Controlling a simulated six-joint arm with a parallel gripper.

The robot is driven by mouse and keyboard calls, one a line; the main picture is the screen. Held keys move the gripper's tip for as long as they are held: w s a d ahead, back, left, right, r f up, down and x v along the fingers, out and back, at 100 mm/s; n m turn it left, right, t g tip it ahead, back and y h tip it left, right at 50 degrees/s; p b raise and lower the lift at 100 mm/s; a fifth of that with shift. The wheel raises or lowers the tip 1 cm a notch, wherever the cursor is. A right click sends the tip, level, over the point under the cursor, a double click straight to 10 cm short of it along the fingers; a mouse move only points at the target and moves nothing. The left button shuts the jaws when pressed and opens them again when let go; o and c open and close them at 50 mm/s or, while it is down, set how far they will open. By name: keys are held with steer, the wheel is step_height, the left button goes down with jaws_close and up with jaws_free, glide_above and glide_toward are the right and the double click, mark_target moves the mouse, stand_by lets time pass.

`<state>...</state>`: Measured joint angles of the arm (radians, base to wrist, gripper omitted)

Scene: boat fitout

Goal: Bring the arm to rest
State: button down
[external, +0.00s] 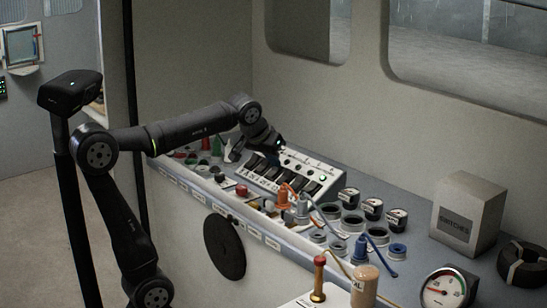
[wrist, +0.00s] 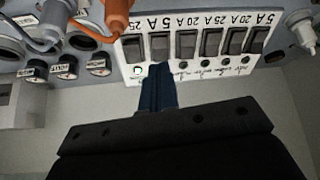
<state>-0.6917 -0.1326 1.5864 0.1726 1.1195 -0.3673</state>
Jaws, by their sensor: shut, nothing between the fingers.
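My gripper (wrist: 157,72) is shut and empty, its dark blue fingers pressed together in the wrist view. In the external view my gripper (external: 277,148) hangs over the back edge of the white switch panel (external: 313,164), with the arm stretched out from the left. In the wrist view the fingertips are at the panel's (wrist: 130,52) edge, beside a lit green indicator (wrist: 137,71) and near the black rocker switches (wrist: 160,46). Whether the tips touch the panel I cannot tell.
An orange plug (external: 283,196) with a cable stands in front of the panel. Several round gauges (external: 372,208) and sockets lie to its right. A grey box labelled switches (external: 468,215) and a black cable coil (external: 523,263) stand farther right. Free air is above the console.

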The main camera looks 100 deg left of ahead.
mark_target(245, 187)
steer(key=s+a+f+n+g, duration=0.1)
steer(key=s+a+f+n, duration=0.1)
steer(key=s+f, duration=0.1)
steer(key=s+a+f+n+g, duration=0.2)
steer(key=s+a+f+n, duration=0.1)
steer(key=s+a+f+n+g, duration=0.1)
steer(key=s+a+f+n, duration=0.1)
steer(key=s+n, duration=0.1)
steer(key=shift+s+a+f+g+h, duration=0.2)
steer(key=shift+a+f+g+h, duration=0.1)
steer(key=shift+f+g, duration=0.1)
